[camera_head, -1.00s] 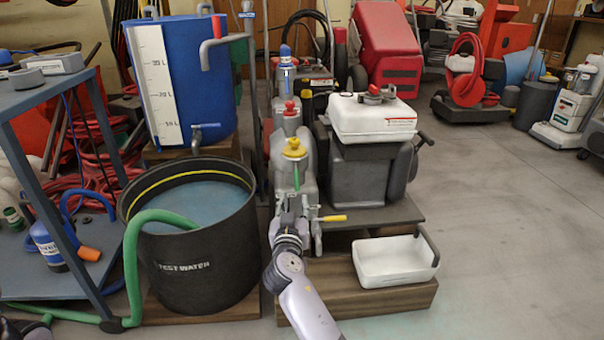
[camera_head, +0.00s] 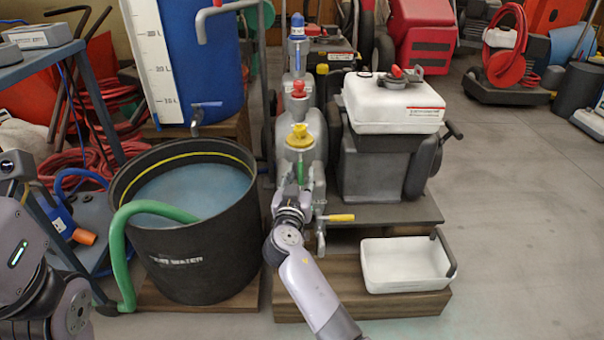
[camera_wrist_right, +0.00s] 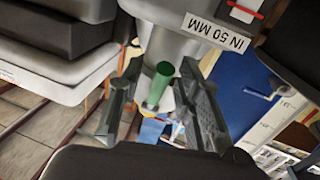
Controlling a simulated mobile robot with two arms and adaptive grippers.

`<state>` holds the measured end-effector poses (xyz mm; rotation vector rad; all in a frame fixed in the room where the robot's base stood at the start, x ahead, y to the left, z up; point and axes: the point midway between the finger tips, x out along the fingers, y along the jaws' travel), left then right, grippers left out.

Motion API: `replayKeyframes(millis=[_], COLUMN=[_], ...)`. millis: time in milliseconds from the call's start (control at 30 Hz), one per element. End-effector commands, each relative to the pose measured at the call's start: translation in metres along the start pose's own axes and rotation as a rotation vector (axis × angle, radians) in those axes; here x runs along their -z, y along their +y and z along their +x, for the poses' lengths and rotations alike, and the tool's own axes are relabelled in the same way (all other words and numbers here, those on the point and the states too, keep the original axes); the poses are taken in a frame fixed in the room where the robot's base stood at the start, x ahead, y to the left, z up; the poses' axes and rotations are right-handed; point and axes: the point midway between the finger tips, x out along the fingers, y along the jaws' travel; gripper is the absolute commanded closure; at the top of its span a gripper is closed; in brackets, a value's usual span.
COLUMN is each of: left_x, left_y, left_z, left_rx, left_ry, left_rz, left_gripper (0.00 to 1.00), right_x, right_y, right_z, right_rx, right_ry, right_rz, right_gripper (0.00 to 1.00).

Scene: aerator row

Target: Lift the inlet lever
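A green-handled lever (camera_wrist_right: 158,84) hangs below a grey body with a label "IN 50 MM" (camera_wrist_right: 217,32) in the right wrist view. My right gripper (camera_wrist_right: 161,67) is open, with one finger on each side of the green handle. A gap shows beside the handle, so the fingers do not look closed on it. My left gripper is not clearly seen.
A black tub of test water (camera_head: 205,258) with a green hose (camera_head: 118,250) stands to the left. A white tray (camera_head: 402,264) sits at the right on a wooden step. A grey machine with a white tank (camera_head: 392,105) stands behind it. Open floor lies to the right.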

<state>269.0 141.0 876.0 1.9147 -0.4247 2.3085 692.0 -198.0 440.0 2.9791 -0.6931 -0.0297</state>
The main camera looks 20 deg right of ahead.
Motion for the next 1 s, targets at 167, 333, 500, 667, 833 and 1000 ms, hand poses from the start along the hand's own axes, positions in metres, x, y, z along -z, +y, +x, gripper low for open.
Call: replayKeyframes(millis=[167, 333, 500, 667, 833, 1000], left_x=[0.0019, 0.0027, 0.0026, 0.0025, 0.0021, 0.0010], left_y=[-0.0001, -0.0003, -0.0006, -0.0011, -0.0014, -0.0014], left_z=[0.0004, 0.0008, 0.0010, 0.0012, 0.0012, 0.0009], left_rx=[0.000, 0.000, 0.003, 0.007, 0.009, 0.009], left_ry=[0.002, 0.003, 0.003, 0.003, 0.003, 0.001], left_rz=[0.000, 0.001, 0.001, 0.000, 0.000, 0.000], left_gripper=[0.60, 0.60, 0.60, 0.60, 0.60, 0.60], right_x=[-0.0002, -0.0001, 0.0000, 0.0000, 0.0000, 0.0001], right_y=[0.0001, 0.0002, 0.0002, 0.0002, 0.0003, 0.0003], right_z=[0.0000, 0.0001, 0.0001, 0.0002, 0.0002, 0.0002], right_rx=[0.000, 0.000, 0.000, 0.000, 0.000, 0.000], right_ry=[0.000, 0.000, 0.000, 0.000, 0.000, 0.000], right_rz=[0.000, 0.000, 0.000, 0.000, 0.000, 0.001], right_gripper=[0.74, 0.86, 0.97, 1.00, 1.00, 1.00])
